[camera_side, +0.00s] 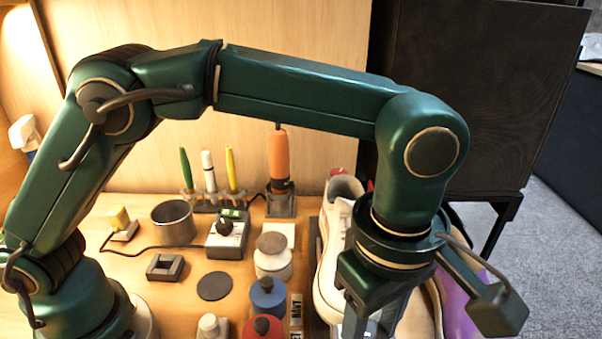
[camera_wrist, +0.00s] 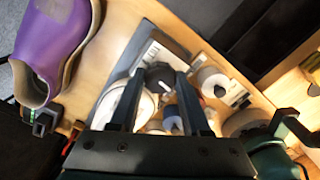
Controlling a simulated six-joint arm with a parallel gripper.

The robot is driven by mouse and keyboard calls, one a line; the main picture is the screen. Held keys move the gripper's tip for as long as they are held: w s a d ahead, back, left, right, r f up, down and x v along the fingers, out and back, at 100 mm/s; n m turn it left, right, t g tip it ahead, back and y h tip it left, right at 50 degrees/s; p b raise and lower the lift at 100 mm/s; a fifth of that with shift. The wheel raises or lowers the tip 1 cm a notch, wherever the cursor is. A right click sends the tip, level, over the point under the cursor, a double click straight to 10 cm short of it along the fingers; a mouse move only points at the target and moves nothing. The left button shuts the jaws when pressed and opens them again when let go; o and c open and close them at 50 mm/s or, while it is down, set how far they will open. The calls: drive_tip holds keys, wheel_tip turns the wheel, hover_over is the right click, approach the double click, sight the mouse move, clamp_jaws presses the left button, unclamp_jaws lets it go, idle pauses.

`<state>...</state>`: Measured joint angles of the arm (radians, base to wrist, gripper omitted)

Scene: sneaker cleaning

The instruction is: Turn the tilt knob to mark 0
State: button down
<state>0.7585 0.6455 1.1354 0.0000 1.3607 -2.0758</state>
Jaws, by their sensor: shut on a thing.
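My gripper (camera_wrist: 159,76) is shut on a dark round knob (camera_wrist: 160,70), which appears to be the tilt knob, in the wrist view. One finger lies on each side of it. The marks around the knob and its pointer are too small to read. In the side view my wrist (camera_side: 375,275) is at the lower right, and the fingertips and the knob are not visible there. A white sneaker (camera_side: 332,245) stands just left of my wrist, partly hidden by it.
Several lidded jars, including a white one (camera_side: 272,262), a blue one (camera_side: 268,297) and a red one (camera_side: 262,328), stand left of the sneaker. A grey cup (camera_side: 173,223) and pen rack (camera_side: 213,202) are farther back. A purple shoe (camera_wrist: 55,40) shows in the wrist view.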

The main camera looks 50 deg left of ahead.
drive_tip(key=c, duration=0.6)
unclamp_jaws()
drive_tip(key=shift+o, duration=0.2)
drive_tip(key=m, duration=2.7)
drive_tip(key=shift+m, duration=0.4)
